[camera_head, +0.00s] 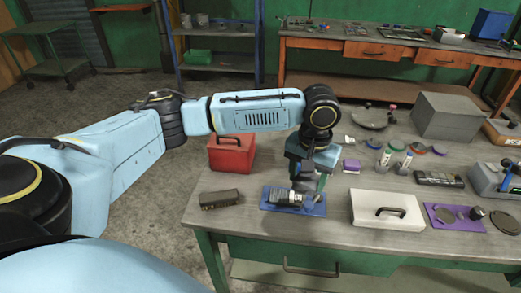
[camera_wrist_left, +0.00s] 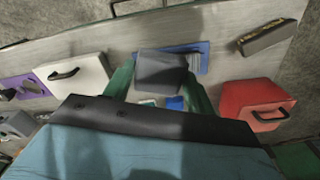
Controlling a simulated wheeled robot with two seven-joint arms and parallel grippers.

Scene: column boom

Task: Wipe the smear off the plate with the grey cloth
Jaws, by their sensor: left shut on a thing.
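My left gripper (camera_head: 302,180) reaches down over a flat blue piece (camera_head: 318,208) near the table's front edge. In the left wrist view the gripper's green fingers (camera_wrist_left: 163,92) are shut on a dark grey folded piece (camera_wrist_left: 160,72), which looks like the grey cloth. It hangs over the blue piece (camera_wrist_left: 203,48) and hides much of it. I cannot tell whether it touches. A ribbed grey item (camera_head: 272,196) lies on the blue piece. A round grey plate (camera_head: 368,119) lies farther back. No smear can be made out. My right gripper is out of view.
A red box (camera_head: 231,155) and a dark case (camera_head: 219,199) stand left of the gripper. A white case (camera_head: 387,211) and a purple mat (camera_head: 487,221) lie to the right. A small purple block (camera_head: 351,166) is close behind. A grey box (camera_head: 450,116) stands at the back right.

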